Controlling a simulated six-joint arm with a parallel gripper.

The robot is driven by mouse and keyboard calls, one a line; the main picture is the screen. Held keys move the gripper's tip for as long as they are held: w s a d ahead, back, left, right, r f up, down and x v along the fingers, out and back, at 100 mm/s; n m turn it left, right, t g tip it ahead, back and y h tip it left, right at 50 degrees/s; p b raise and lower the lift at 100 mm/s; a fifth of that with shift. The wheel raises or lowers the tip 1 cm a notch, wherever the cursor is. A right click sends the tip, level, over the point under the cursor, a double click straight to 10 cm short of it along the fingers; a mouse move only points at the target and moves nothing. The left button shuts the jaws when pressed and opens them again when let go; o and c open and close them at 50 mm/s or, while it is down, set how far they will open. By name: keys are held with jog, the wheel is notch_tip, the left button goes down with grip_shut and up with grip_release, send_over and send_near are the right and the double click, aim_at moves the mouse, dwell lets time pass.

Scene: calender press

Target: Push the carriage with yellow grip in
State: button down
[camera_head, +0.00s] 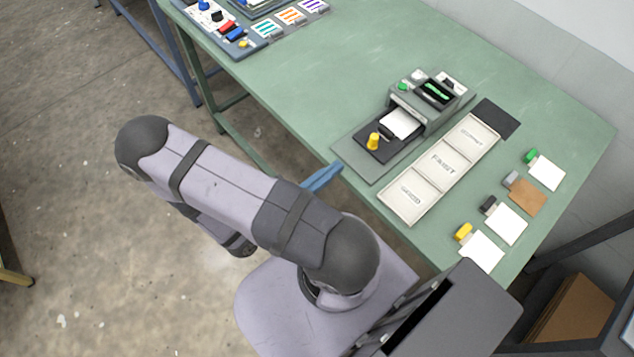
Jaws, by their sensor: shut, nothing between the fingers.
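The carriage (379,153) is a dark flat plate with an upright yellow grip (373,141) near its front end. A white sheet (401,123) lies on its rear part, next to the press. The carriage sticks out of the grey press (411,106), toward the table's near edge. My gripper (337,167) shows only as shut blue fingers at the table's near edge. They point up and right toward the carriage, apart from the yellow grip and holding nothing. My arm hides the rest of the gripper.
A three-part labelled tray (384,196) lies right of the press, with a dark pad (496,118) behind it. Several cards with coloured clips, one brown (527,197), lie farther right. A control panel (226,31) is at the far left. The green tabletop (310,95) between is clear.

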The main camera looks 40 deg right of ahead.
jog(key=shift+a+b, duration=0.5)
jog(key=shift+a, duration=1.6)
jog(key=shift+f, duration=0.1)
jog(key=b, duration=0.2)
jog(key=shift+a+f+b, duration=0.1)
jog(key=shift+f+b, duration=0.05)
jog(key=shift+b, duration=0.15)
jog(key=p, duration=0.4)
send_near(370, 142)
jog(key=d, duration=0.4)
jog(key=shift+d+r, duration=0.2)
jog(key=shift+d, duration=0.05)
jog(key=shift+d+p, duration=0.35)
jog(key=shift+d, duration=0.6)
jog(key=shift+f, duration=0.1)
